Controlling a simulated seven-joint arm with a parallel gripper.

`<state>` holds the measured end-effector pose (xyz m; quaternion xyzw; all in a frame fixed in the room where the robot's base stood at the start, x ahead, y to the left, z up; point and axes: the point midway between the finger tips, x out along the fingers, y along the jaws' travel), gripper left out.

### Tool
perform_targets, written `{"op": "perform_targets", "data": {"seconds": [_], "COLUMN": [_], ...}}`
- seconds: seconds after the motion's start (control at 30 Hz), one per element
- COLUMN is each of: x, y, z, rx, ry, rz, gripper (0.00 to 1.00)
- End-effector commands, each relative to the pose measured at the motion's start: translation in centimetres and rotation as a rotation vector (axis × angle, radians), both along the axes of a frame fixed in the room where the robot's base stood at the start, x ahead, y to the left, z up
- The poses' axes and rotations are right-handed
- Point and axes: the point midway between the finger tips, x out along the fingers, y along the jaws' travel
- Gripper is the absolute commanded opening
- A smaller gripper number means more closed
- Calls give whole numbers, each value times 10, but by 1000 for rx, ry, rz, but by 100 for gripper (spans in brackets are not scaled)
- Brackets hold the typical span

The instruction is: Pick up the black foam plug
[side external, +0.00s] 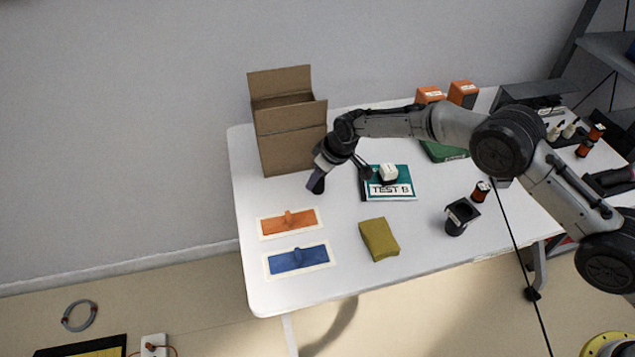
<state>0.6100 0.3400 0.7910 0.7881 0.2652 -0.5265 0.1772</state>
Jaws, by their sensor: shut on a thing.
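My gripper (317,181) hangs over the left part of the white table, in front of the cardboard box. It points down and is shut on a small dark piece at its tip, which I take to be the black foam plug (317,188). The piece is small here and partly hidden by the fingers, so its outline is unclear. I cannot tell whether it touches the table.
An open cardboard box (291,140) stands behind my gripper. An orange pad (289,222), a blue pad (297,260) and an olive sponge-like block (379,239) lie in front.

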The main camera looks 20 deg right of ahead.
Motion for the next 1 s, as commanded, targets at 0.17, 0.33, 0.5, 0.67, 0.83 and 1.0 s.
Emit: {"op": "perform_targets", "data": {"seconds": [0.17,0.33,0.5,0.67,0.83,1.0], "x": [0,0,0,1,-12,-34], "y": [0,0,0,1,-7,-19], "z": [0,0,7,26,49,80], "rx": [0,0,1,1,1,2], "ry": [0,0,-2,-4,-1,-2], "rz": [0,0,0,1,0,-1], "gripper": [0,0,0,0,0,0]}}
